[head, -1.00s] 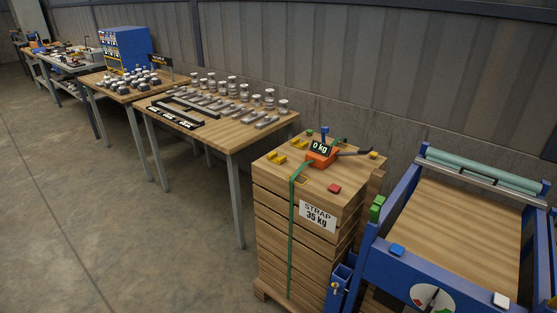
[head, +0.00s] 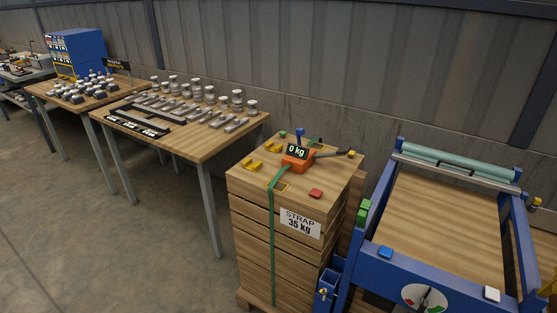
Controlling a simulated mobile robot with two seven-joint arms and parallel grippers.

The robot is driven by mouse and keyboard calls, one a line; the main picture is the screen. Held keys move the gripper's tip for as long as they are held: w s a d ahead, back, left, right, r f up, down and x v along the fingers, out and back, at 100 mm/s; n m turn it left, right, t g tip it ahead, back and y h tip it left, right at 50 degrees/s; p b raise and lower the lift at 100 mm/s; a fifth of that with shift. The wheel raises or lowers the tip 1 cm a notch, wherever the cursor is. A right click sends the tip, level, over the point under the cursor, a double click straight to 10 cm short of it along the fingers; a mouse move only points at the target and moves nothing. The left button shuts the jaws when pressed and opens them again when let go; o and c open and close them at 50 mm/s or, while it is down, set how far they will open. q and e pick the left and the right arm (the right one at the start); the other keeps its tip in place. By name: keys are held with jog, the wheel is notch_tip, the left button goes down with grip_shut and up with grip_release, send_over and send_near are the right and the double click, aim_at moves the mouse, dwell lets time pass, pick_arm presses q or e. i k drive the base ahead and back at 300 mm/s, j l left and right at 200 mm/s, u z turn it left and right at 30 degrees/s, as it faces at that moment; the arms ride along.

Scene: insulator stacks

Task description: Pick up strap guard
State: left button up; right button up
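Two small yellow pieces, likely the strap guards, lie on top of the wooden crate (head: 345,178). One yellow piece (head: 271,147) is farther back and the other yellow piece (head: 250,164) is near the left edge. A green strap (head: 272,240) runs from an orange tensioner (head: 298,161) reading "0 kg" over the front edge and down the crate. A yellow outline (head: 284,187) marks the top where the strap crosses the edge. The label (head: 300,223) reads "STRAP 35 kg". Neither of my grippers is in view.
A blue-framed bench (head: 390,285) with a green roller (head: 450,165) stands right of the crate. A table (head: 205,142) with rows of metal insulator parts stands to the left, with more tables beyond. The wall is close behind. The concrete floor (head: 110,260) at left is clear.

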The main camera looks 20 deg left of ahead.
aim_at(248, 165)
jog(key=i+j+z, duration=0.15)
jog(key=j, duration=0.3)
jog(key=i+j+z, duration=0.15)
jog(key=j, duration=0.25)
jog(key=j+z, duration=0.15)
jog(key=j, duration=0.3)
jog(key=i+j+z, duration=0.15)
jog(key=j, duration=0.35)
jog(key=i+j, duration=0.1)
jog(key=j, duration=1.15)
jog(key=i+j+z, duration=0.1)
jog(key=j, duration=0.5)
